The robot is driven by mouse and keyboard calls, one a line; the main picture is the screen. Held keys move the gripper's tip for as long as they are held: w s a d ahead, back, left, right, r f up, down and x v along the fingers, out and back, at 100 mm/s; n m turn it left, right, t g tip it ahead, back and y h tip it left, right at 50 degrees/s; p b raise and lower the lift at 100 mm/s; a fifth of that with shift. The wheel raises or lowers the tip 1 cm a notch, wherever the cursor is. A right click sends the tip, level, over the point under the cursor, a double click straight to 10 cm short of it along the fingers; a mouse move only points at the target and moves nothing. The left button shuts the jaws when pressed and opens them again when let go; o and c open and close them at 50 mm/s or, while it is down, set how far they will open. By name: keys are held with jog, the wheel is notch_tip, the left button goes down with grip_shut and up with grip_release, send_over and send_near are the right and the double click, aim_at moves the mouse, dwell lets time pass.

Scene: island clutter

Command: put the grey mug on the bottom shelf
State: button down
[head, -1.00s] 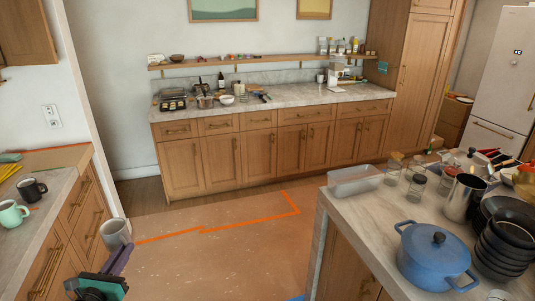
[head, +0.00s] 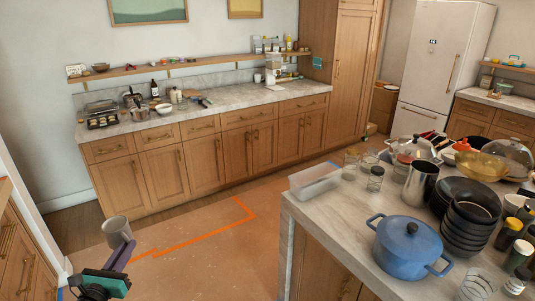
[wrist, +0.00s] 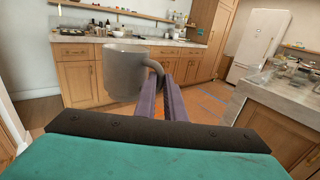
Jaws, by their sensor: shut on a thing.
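The grey mug (head: 117,230) is held up in the air at the lower left of the head view. My gripper (head: 122,252) is shut on it. In the wrist view the mug (wrist: 122,74) hangs upright beyond the fingers, and the purple fingers (wrist: 172,98) close on its handle at the right side. A long wooden shelf (head: 185,64) runs along the back wall above the counter, with small items on it. I see no other shelf below it on that wall; closed wooden cabinets are under the counter.
A marble island (head: 320,213) stands at the right with a blue pot (head: 408,250), black bowls (head: 468,222), jars and a clear container (head: 315,181). The back counter (head: 225,115) holds a tray, pots and bottles. The floor (head: 185,240) between is open, marked with orange tape.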

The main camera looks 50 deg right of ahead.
jog(key=shift+w+d, duration=0.1)
jog(key=shift+d, duration=0.05)
dwell(0.3)
jog(key=w+d+m+g+h+b, duration=0.3)
jog(key=d+g, duration=0.2)
jog(key=d, duration=1.6)
jog(key=s+d+r+m+g+b, duration=0.1)
jog(key=s+d+m+g, duration=0.15)
jog(key=d, duration=0.95)
jog(key=s+d+r+m+g+b, duration=0.15)
jog(key=s+d, duration=0.25)
jog(key=d, duration=0.8)
jog(key=s+d+r+m+g+b, duration=0.1)
jog(key=s+d+g, duration=0.2)
jog(key=s+d, duration=0.45)
jog(key=s+d+r+m+g+b, duration=0.15)
jog(key=s+d, duration=0.25)
jog(key=d, duration=0.6)
jog(key=s+d+m+g, duration=0.1)
jog(key=s+d, duration=0.4)
jog(key=s, duration=0.5)
jog(key=s+d+m+g+y+b, duration=0.1)
jog(key=s+d+g, duration=0.3)
jog(key=s, duration=0.6)
jog(key=shift+d+r+m, duration=0.3)
jog(key=shift+d+m, duration=0.45)
jog(key=shift+d, duration=0.5)
jog(key=shift+f+g, duration=0.15)
jog(key=shift+g, duration=0.1)
